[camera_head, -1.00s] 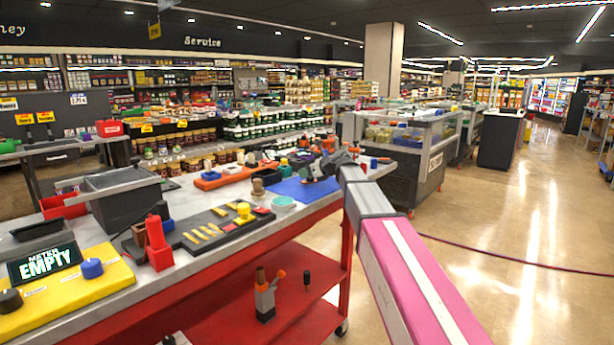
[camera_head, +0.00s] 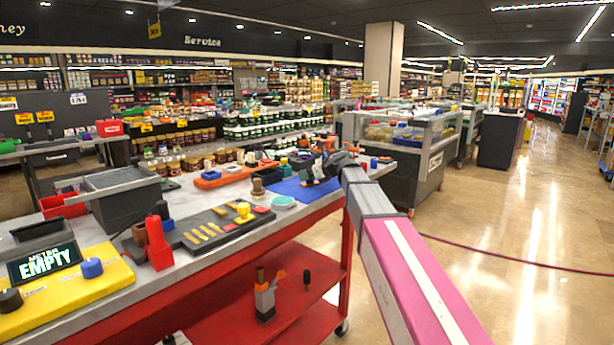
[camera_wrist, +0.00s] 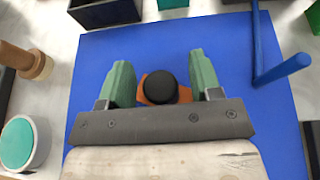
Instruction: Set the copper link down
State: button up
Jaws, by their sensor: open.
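The copper link, an orange-brown piece with a round black knob on top, shows in the wrist view (camera_wrist: 186,94) on the blue mat (camera_wrist: 225,50). The knob hides much of it. My gripper (camera_wrist: 160,66) is open, with one green finger on each side of the link and a visible gap to both. In the head view my gripper (camera_head: 318,168) is low over the blue mat (camera_head: 298,191), at the far end of the workbench. The link cannot be made out there.
A blue upright rod (camera_wrist: 257,50) stands right of my gripper. A teal-topped round dish (camera_wrist: 18,143) and a brown knobbed tool (camera_wrist: 25,60) lie to the left. A dark box (camera_wrist: 105,12) and a green cylinder (camera_wrist: 173,3) stand beyond the fingers. Bare mat surrounds the link.

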jog(key=v, duration=1.1)
